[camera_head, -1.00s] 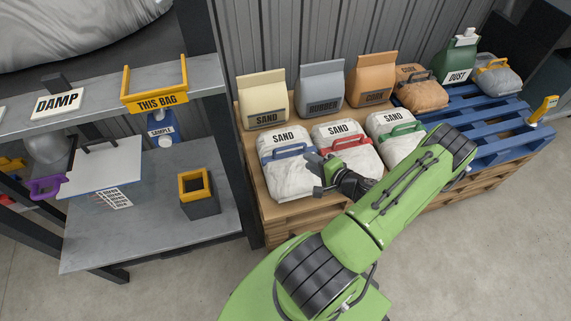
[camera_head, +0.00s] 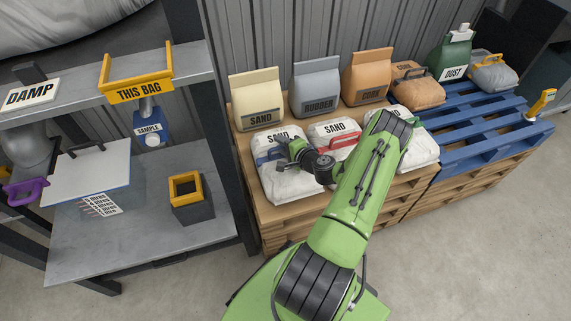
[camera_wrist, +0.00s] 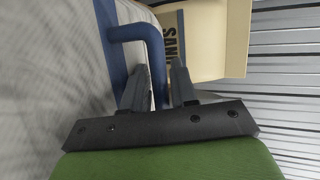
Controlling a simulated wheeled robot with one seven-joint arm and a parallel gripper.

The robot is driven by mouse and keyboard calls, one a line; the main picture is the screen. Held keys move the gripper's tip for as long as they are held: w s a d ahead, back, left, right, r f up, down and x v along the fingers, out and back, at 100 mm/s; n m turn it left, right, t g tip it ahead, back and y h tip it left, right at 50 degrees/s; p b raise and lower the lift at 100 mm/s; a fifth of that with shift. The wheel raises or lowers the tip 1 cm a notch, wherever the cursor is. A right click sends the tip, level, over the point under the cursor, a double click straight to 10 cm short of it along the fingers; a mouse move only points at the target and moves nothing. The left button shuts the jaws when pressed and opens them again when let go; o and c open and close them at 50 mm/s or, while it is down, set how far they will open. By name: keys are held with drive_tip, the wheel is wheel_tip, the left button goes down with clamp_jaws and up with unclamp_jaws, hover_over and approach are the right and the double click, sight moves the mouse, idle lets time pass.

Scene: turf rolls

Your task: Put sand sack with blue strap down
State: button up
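My gripper (camera_head: 285,147) is at the top of this sack. In the wrist view my gripper (camera_wrist: 161,68) has its fingers apart, one on each side of the blue strap (camera_wrist: 150,38), with a gap beside the right finger. The sack's pale cloth (camera_wrist: 50,70) fills the left of that view.
The red-strap sack (camera_head: 326,131) and green-strap sack (camera_head: 418,150) stand to the right, partly behind my arm. Upright bags of sand (camera_head: 258,92), rubber (camera_head: 316,85) and cork (camera_head: 367,75) stand behind. A metal shelf (camera_head: 150,238) is on the left.

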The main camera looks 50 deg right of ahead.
clamp_jaws()
idle(1.4)
drive_tip(key=shift+w+d+r, duration=0.1)
drive_tip(key=shift+r, duration=0.2)
